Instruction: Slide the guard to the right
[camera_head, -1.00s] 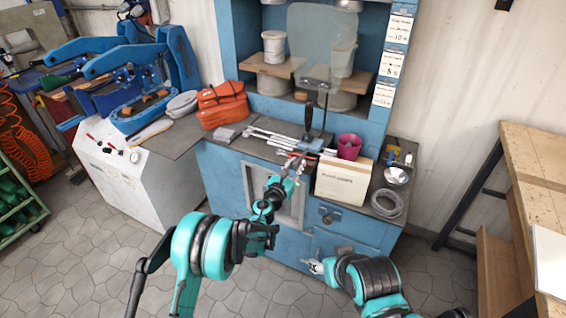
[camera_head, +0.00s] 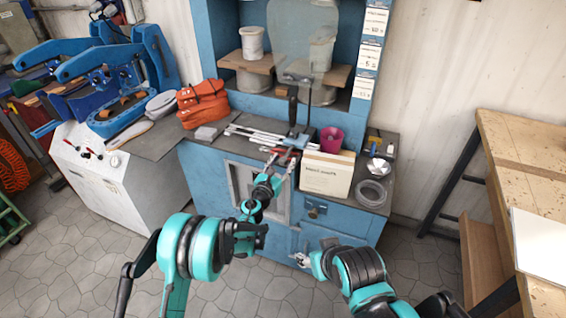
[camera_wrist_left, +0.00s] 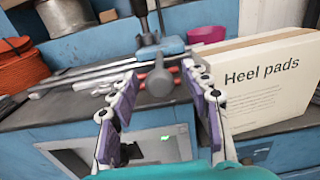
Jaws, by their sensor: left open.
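A clear, greenish guard panel (camera_head: 303,35) stands upright above the blue cabinet's worktop. Below it a black-handled rod rises from a small blue base (camera_head: 303,138). In the left wrist view the blue base (camera_wrist_left: 165,46) carries a round grey knob (camera_wrist_left: 160,84) with red parts beside it. My left gripper (camera_head: 283,156) is open at the worktop's front edge. Its fingers (camera_wrist_left: 160,76) stand on either side of the knob in the picture; contact cannot be told. My right gripper (camera_head: 303,258) is low in front of the cabinet door, too small to read.
A heel pads box (camera_head: 327,173) stands close to the right of my left gripper, with a magenta cup (camera_head: 331,138) behind it. Pale rods (camera_head: 255,135) lie to the left. A coil (camera_head: 371,192) lies at the right edge. Orange bags (camera_head: 203,102) sit farther left.

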